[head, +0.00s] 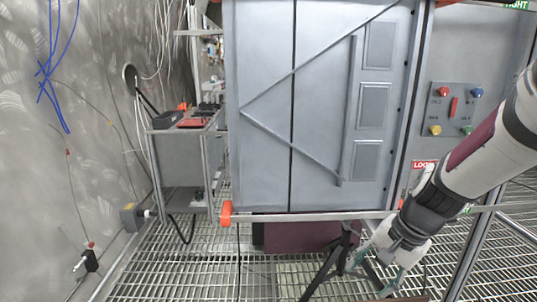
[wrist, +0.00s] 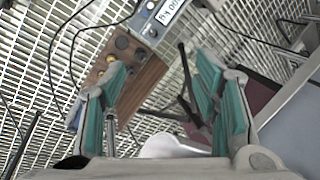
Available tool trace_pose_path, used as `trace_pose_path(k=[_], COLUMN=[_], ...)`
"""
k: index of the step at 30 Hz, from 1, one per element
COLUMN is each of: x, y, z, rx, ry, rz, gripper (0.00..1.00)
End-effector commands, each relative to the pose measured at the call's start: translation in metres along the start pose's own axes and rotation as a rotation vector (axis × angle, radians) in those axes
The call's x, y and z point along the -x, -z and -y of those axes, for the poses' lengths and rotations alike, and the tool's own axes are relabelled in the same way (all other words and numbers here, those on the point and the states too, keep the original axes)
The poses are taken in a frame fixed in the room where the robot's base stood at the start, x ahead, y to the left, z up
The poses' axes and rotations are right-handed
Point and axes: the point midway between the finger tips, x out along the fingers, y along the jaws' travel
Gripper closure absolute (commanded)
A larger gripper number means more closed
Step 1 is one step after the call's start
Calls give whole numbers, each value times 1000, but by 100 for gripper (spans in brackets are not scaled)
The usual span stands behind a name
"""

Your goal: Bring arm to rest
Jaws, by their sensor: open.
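My arm comes in from the right side of the head view and reaches down past the front rail. My gripper (head: 374,274) hangs low over the grating, partly cut by the lower frame edge. In the wrist view my gripper (wrist: 160,75) shows two teal-padded fingers spread wide apart. Nothing is held between them. Beyond the fingers are a brown wooden box with dark knobs (wrist: 140,72) and black thin legs (wrist: 185,88), both apart from the pads as far as I can tell.
A grey door panel (head: 265,90) stands behind a horizontal rail (head: 300,216). A button panel (head: 452,108) is right, near my arm. A cart (head: 182,165) with items stands left. A device with a lit display (wrist: 160,15) lies beyond the gripper. Grating (head: 160,280) is open at lower left.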

Motion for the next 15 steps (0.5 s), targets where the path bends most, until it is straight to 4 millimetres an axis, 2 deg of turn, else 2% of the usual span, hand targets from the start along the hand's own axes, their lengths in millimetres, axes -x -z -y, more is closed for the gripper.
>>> trace_pose_path(k=[1, 3, 8, 15], x=[16, 36, 75, 122], y=[-17, -40, -91, -156], z=[0, -5, -25, -76], rx=[64, 152, 339, 582], ry=[-11, -34, -92, -184], rz=[0, 9, 29, 51], gripper=[44, 44, 44, 44])
